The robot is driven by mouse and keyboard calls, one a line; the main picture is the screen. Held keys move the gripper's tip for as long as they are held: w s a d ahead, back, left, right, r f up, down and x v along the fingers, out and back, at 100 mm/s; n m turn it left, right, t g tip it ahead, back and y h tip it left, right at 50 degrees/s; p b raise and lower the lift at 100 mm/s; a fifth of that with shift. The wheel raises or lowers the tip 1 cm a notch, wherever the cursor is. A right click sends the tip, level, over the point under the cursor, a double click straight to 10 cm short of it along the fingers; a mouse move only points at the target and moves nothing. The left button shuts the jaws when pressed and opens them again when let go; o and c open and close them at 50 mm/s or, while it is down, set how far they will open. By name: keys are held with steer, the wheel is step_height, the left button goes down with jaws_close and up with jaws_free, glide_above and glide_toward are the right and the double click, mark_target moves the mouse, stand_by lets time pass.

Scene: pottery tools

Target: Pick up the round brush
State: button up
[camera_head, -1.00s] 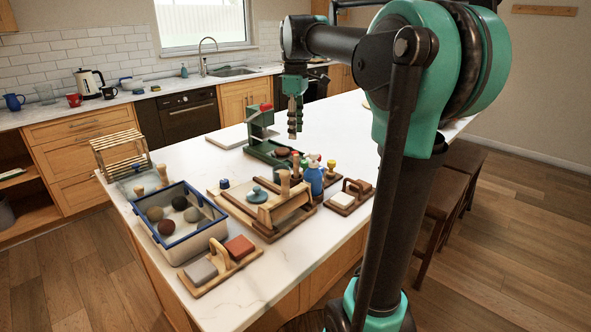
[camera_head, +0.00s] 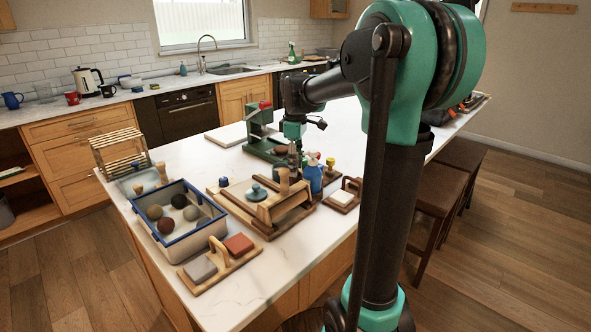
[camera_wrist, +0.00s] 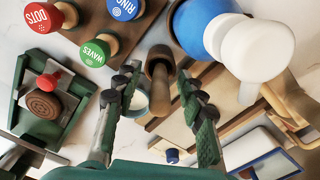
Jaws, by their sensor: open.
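My gripper (camera_wrist: 158,82) is open and points down, with its two dark ribbed fingers apart. Between and beyond the fingers in the wrist view is a brown wooden piece with a rounded end (camera_wrist: 160,66); I cannot tell for sure that it is the round brush, as no bristles show.
Stamps marked WAVES (camera_wrist: 95,52), DOTS (camera_wrist: 42,18) and RINGS (camera_wrist: 124,8) stand close by. A blue spray bottle (camera_head: 313,178) is at right, a green press (camera_head: 258,128) behind. A blue-rimmed crate (camera_head: 178,222) is at left.

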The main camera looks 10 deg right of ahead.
steer(key=shift+f, duration=0.25)
steer(key=shift+c, duration=0.5)
jaws_close()
steer(key=shift+r, duration=0.15)
step_height(320, 180, up, 27)
stand_by(0.7)
steer(key=shift+f, duration=0.2)
